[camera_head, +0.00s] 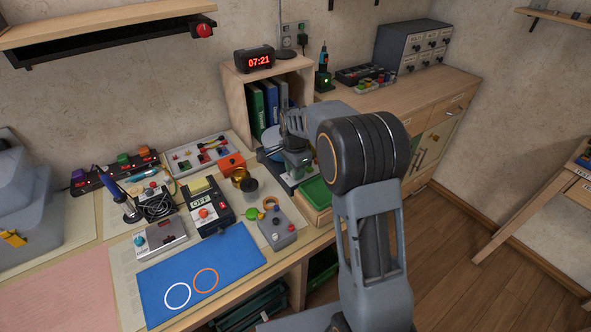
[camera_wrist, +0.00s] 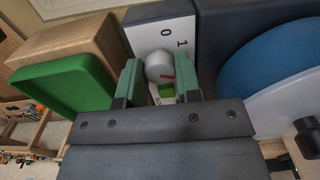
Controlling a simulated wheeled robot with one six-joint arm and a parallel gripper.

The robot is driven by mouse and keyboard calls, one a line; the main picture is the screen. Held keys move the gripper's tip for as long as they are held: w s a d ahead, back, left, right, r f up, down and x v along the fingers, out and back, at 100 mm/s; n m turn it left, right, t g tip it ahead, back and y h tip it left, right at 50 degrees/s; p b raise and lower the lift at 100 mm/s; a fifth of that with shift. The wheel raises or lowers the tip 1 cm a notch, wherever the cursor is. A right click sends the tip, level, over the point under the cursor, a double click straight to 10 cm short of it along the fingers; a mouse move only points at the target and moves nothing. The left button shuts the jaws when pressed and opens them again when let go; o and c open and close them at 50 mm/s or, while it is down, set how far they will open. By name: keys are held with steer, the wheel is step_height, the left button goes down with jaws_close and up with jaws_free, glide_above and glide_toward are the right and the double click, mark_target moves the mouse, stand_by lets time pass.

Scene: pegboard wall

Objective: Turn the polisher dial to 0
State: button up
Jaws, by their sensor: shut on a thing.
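The polisher's pale front panel (camera_wrist: 160,38) carries the printed marks 0 and 1. A bright green patch shows just below the dial. In the head view my gripper (camera_head: 297,155) is at the polisher, and my arm hides the dial.
A green-topped wooden box (camera_wrist: 62,82) stands close left of my gripper in the wrist view. The polisher's blue disc (camera_wrist: 262,62) is close on the right. In the head view, a shelf box with binders (camera_head: 257,105) stands behind, and a grey control box (camera_head: 277,230) sits nearby.

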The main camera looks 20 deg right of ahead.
steer(key=n+p, duration=0.1)
steer(key=n, duration=0.3)
steer(key=shift+r, duration=0.1)
steer(key=n+p, duration=0.1)
steer(key=n, duration=0.4)
steer(key=shift+p, duration=0.4)
steer(key=n, duration=0.5)
steer(key=shift+p, duration=0.4)
steer(key=shift+n, duration=1.9)
steer(key=o, duration=0.9)
step_height(320, 180, up, 14)
steer(key=shift+f+p, duration=0.15)
steer(key=shift+p, duration=0.5)
